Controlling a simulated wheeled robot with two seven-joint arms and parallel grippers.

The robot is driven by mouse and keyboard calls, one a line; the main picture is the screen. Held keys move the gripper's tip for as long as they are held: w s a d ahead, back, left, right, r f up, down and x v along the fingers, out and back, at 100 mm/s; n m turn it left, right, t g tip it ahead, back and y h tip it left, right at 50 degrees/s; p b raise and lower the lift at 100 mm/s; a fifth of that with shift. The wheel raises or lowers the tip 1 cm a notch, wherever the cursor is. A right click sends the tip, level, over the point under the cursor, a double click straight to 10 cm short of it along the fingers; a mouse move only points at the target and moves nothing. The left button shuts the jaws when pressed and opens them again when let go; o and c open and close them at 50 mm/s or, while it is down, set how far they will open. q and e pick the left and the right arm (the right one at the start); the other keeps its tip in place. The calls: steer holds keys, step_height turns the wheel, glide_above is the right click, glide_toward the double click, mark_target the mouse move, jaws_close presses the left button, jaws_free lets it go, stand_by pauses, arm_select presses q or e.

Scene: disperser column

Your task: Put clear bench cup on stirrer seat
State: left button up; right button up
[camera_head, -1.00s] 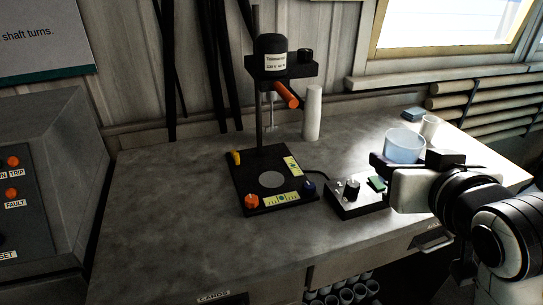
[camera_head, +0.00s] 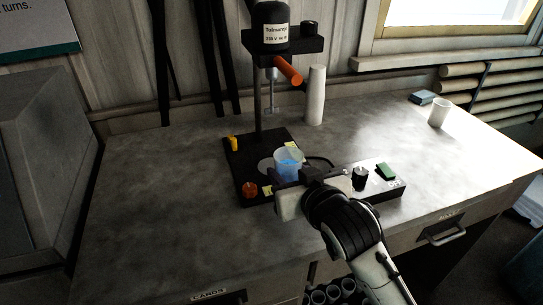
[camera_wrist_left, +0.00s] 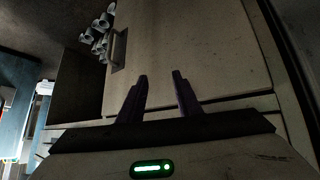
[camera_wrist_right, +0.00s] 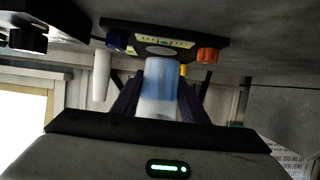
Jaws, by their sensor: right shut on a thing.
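My right gripper (camera_head: 296,178) is shut on the clear bench cup (camera_head: 288,161), a translucent cup with a bluish tint. It holds the cup over the right part of the black stirrer base. In the right wrist view the cup (camera_wrist_right: 159,86) sits between the fingers, with the base beyond it. The stirrer seat (camera_head: 265,166) is a pale grey disc in the base, partly hidden behind the cup. I cannot tell whether the cup touches the base. My left gripper (camera_wrist_left: 158,98) shows only in its wrist view, its fingers apart and empty, facing a cabinet front.
The stirrer column carries a dark motor head (camera_head: 271,25) with an orange handle (camera_head: 288,70) above the base. A white cylinder (camera_head: 316,95) stands behind. A control box (camera_head: 378,181) lies to the right. A white cup (camera_head: 438,112) stands at the back right. The left bench is clear.

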steer(key=w+a, duration=0.1)
steer(key=w, duration=0.2)
steer(key=w+a, duration=0.1)
steer(key=w, duration=0.3)
steer(key=w+a, duration=0.1)
steer(key=w, duration=0.3)
steer(key=shift+a, duration=0.25)
steer(key=shift+f, duration=1.7)
steer(key=shift+f, duration=0.2)
steer(key=o, duration=1.1)
steer(key=shift+r, duration=0.25)
steer(key=p+v, duration=0.1)
steer(key=v, duration=1.1)
steer(key=shift+s+f, duration=0.1)
